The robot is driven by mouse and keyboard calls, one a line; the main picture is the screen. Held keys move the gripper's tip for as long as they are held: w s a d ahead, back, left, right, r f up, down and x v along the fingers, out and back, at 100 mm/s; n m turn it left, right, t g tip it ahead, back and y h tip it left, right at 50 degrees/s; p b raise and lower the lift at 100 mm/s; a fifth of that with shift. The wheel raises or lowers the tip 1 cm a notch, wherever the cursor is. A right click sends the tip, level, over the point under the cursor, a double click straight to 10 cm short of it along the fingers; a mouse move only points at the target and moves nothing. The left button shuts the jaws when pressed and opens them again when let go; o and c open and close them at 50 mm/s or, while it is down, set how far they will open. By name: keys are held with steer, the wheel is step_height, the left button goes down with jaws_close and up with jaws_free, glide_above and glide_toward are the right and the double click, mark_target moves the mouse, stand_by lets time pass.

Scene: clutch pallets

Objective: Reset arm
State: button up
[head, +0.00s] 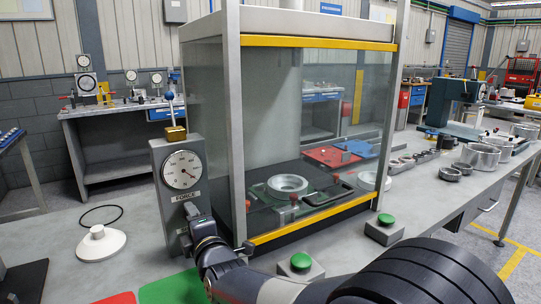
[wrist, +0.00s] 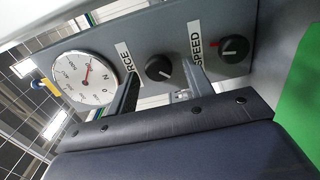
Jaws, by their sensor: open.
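My arm (head: 270,287) reaches from the lower right of the head view toward the left. My gripper (head: 203,228) is at the foot of a grey control box (head: 199,155) that has a round dial marked FORCE. In the wrist view my gripper (wrist: 160,82) has its two fingers apart. They point at the box's face, near a black knob (wrist: 159,68) that shows between them. I cannot tell whether the fingers touch the knob. A second knob (wrist: 234,48), marked SPEED, is to the right. No held object shows.
A glass-sided press enclosure (head: 215,110) with yellow edges stands right of the box. Green buttons (head: 386,220) and (head: 301,261) are on the bench in front. Metal rings (head: 480,157) crowd the right.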

steer(key=v, duration=1)
steer(key=w+a+m+p, duration=0.5)
steer(key=w+m+p, duration=0.4)
steer(key=m, duration=0.8)
steer(key=shift+w+a+r+m+p, duration=0.25)
steer(key=shift+m+p, duration=0.15)
steer(key=shift+p, duration=0.65)
steer(key=shift+f, duration=0.1)
